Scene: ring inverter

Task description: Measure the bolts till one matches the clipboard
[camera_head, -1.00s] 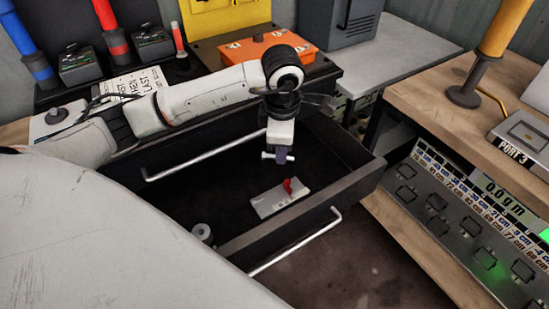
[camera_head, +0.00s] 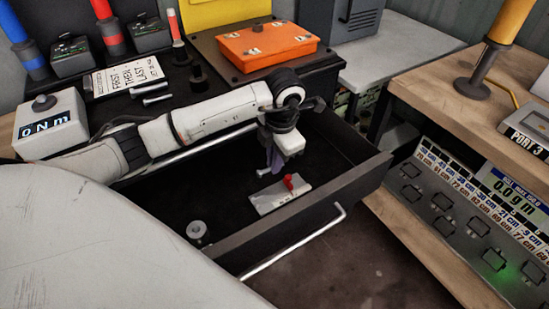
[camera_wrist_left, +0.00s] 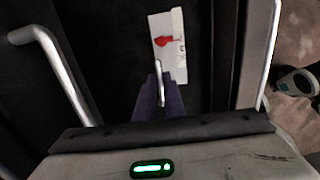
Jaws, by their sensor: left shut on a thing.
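My left gripper (camera_head: 273,158) hangs over the open drawer (camera_head: 300,228). Its purple fingers are shut on a small silver bolt (camera_head: 264,171). In the left wrist view the bolt (camera_wrist_left: 160,82) stands out lengthwise between the fingers. A pale flat plate (camera_head: 268,201) with a red piece lies in the drawer just below and beyond the bolt; I cannot tell whether it is the clipboard. Whether the bolt touches it is unclear. Two more silver bolts (camera_head: 157,99) lie on the dark bench behind my arm. My right gripper is out of view.
A round metal piece (camera_head: 196,229) lies in the drawer's near corner. A white "0 Nm" box (camera_head: 51,124), a "FIRST THEN LAST" card (camera_head: 126,77) and an orange box (camera_head: 267,46) stand on the bench. A scale panel (camera_head: 480,215) is at right.

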